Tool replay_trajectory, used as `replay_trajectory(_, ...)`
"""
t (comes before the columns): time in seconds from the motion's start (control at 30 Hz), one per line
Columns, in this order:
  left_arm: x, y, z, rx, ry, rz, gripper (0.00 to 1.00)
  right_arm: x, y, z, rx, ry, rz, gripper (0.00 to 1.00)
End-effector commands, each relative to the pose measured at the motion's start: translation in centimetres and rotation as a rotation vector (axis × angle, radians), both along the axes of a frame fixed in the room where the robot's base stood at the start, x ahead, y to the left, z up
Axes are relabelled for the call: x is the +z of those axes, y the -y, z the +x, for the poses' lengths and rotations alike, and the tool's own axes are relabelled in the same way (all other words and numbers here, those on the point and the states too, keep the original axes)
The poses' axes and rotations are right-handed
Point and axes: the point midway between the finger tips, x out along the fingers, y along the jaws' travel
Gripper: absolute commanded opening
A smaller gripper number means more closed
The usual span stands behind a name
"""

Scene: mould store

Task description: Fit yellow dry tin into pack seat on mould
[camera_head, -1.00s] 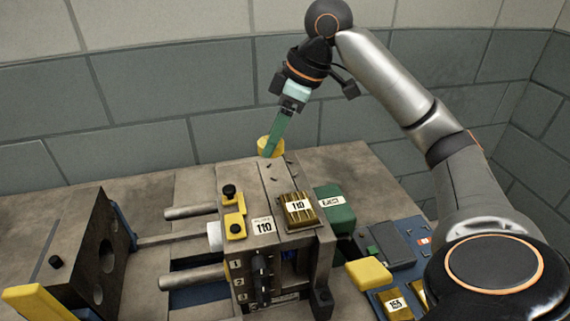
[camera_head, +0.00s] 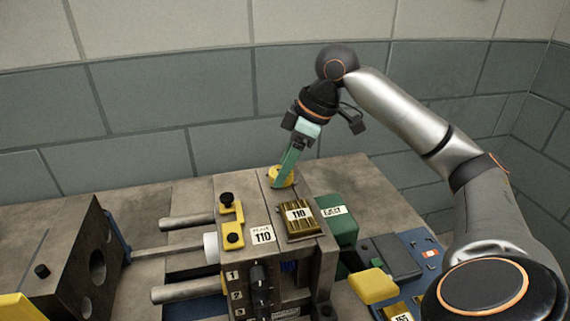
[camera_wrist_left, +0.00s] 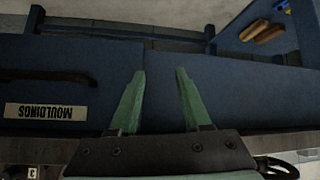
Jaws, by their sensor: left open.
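The yellow dry tin (camera_head: 281,176) is round and sits between the green fingers of my right gripper (camera_head: 279,183), at the far end of the mould's (camera_head: 240,190) top face. The fingers hide part of the tin and the place under it, so I cannot tell whether it touches the mould or how it sits against the pack seat. My left gripper (camera_wrist_left: 160,85) is open and empty in the left wrist view, above a dark blue surface.
Yellow clamps (camera_head: 233,226) stand at the mould's left edge. A blue tray (camera_head: 419,250) holds a yellow block (camera_head: 373,286). A second mould half (camera_head: 70,255) is at left.

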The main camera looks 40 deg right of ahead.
Motion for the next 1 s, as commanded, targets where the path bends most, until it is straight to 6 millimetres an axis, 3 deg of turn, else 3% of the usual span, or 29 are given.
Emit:
replay_trajectory(0.03,0.0,0.0,0.0,0.001,0.000,0.001,0.48,0.0,0.0,0.0,0.000,0.001,-0.001,0.65)
replay_trajectory(0.27,0.0,-0.1,0.1,0.001,0.001,0.002,0.48,0.0,0.0,0.0,0.000,0.001,-0.001,0.90)
replay_trajectory(0.57,-0.1,-0.1,0.1,0.001,-0.001,0.003,0.48,0.4,0.0,0.0,0.000,0.001,0.000,0.90)
replay_trajectory(0.77,0.7,-0.1,0.1,0.000,-0.003,0.003,0.48,3.2,0.7,-0.7,-0.002,0.003,-0.001,0.90)
replay_trajectory(1.0,2.3,0.1,0.5,-0.002,0.005,-0.001,0.48,8.2,1.9,-2.3,-0.002,0.003,0.001,0.90)
